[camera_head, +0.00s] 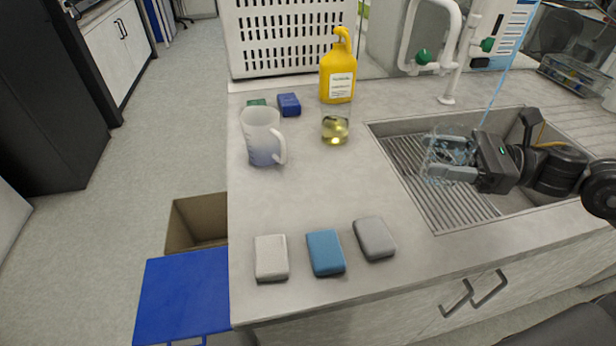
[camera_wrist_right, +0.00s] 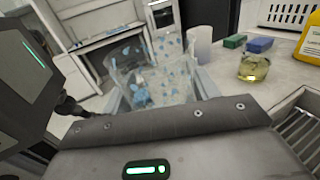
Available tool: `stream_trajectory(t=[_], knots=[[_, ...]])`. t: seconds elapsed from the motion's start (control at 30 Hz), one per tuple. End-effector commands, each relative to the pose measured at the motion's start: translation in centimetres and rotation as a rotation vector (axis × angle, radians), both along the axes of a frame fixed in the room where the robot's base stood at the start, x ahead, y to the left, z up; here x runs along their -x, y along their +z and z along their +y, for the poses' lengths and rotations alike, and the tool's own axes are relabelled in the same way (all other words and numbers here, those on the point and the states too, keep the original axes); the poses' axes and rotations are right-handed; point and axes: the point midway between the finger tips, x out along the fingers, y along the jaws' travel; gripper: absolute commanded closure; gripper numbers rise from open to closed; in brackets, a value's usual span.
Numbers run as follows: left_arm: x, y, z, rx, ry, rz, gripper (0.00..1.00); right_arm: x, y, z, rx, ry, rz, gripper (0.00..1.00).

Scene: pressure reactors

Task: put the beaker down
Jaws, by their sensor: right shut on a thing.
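A clear glass beaker (camera_head: 438,158) is held over the sink (camera_head: 437,210) by my right gripper (camera_head: 446,154). The gripper is shut on its sides, and the arm comes in from the right. Pale blue streaks and drops show on and around the beaker. In the right wrist view the beaker (camera_wrist_right: 155,82) stands between the fingers, speckled with blue drops. How high it is above the sink floor is hard to tell. My left gripper is not in view.
The counter holds a frosted jug (camera_head: 260,137), a small beaker of yellow liquid (camera_head: 335,128), a yellow bottle (camera_head: 338,77) and a blue block (camera_head: 289,104). White (camera_head: 271,258), blue (camera_head: 325,252) and grey (camera_head: 375,238) blocks lie near the front edge. The counter's middle is clear.

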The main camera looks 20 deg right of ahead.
Motion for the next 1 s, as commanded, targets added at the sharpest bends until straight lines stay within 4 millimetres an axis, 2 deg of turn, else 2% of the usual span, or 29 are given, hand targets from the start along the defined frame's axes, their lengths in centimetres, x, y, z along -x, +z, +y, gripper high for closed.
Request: stream_trajectory(t=[0.37,0.53,0.73,1.0], knots=[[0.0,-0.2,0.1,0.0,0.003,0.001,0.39,-0.4,0.0,0.7,0.001,0.025,-0.002,0.65],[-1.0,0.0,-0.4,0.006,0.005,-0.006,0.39,-1.7,-1.1,2.1,0.005,0.024,-0.002,0.65],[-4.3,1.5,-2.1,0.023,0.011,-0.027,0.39,-3.1,-2.1,3.5,0.006,0.019,-0.006,0.65],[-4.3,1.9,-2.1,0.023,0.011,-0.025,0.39,-4.3,-2.4,4.5,-0.005,0.011,-0.01,0.65]])
